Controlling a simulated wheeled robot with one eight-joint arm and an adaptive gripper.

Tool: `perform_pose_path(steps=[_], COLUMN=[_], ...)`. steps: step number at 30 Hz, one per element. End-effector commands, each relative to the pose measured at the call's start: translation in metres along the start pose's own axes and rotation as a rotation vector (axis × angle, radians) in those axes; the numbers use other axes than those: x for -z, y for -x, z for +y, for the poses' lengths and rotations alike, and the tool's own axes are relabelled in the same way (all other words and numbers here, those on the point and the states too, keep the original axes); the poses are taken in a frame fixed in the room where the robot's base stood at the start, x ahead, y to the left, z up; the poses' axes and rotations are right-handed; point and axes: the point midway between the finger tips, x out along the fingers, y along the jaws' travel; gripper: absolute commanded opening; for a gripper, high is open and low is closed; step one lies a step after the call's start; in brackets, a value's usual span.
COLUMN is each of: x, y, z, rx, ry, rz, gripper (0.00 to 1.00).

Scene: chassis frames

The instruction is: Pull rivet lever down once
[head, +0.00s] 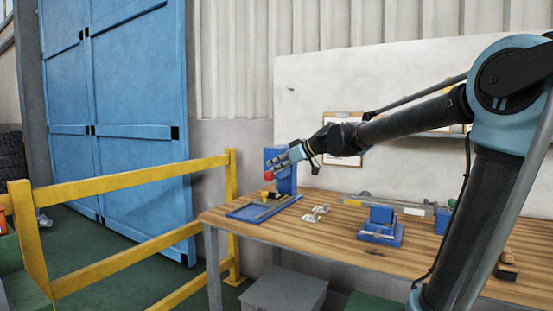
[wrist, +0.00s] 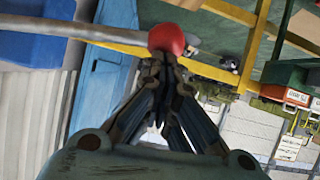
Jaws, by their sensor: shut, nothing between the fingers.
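The rivet lever ends in a red ball knob (head: 269,176) at the blue press (head: 286,181) on the left end of the workbench. In the wrist view the red knob (wrist: 167,38) sits on the end of a grey lever rod (wrist: 80,26) that comes in from the left. My gripper (head: 275,166) reaches in from the right, close by the knob and in front of the press. In the wrist view my gripper's fingertips (wrist: 163,62) are together, right at the knob with nothing between them. I cannot tell whether they touch it. Part of the press is hidden behind my gripper.
The wooden workbench (head: 320,225) holds a blue tray (head: 247,213) below the press, small metal parts (head: 314,214), and a blue fixture (head: 381,228) further right. A yellow railing (head: 130,177) stands left of the bench. The bench front between tray and fixture is mostly clear.

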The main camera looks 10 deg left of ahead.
Motion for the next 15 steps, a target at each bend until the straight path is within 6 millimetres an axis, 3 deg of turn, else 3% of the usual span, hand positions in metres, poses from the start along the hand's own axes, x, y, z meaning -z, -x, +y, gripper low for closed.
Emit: perform_pose_path(steps=[15], x=[-0.0116], y=[-0.0073], z=[-0.0003], rx=[-0.01], ry=[0.031], rz=[-0.005], gripper=[0.0])
